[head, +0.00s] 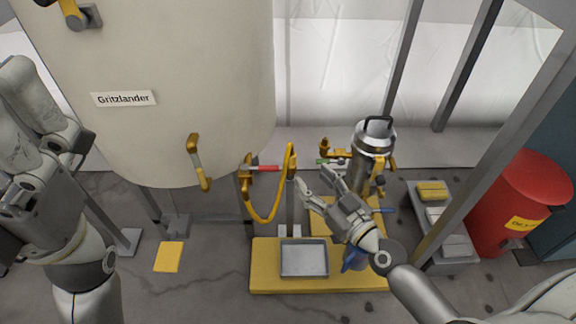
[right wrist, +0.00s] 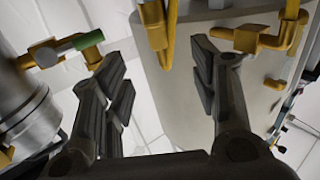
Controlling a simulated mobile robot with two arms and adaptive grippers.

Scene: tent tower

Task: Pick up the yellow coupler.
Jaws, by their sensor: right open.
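The yellow coupler (head: 291,165) appears to be the thick yellow end of the looped yellow hose (head: 266,219), upright by a thin post in front of the tank. It seems to show in the right wrist view (right wrist: 155,22) at the top, beyond the fingertips and between them. My right gripper (head: 318,190) is open and empty, just right of and below the coupler, apart from it. Its two fingers also show wide apart in the right wrist view (right wrist: 162,75). My left arm is at the left edge; its finger state is unclear.
The cream tank (head: 170,60) with yellow valves stands left. A steel canister (head: 374,140) and a green-marked yellow valve (head: 335,150) stand close beside my right gripper. A grey tray (head: 304,272) lies on the yellow platform (head: 265,281). A red bin (head: 520,200) stands right.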

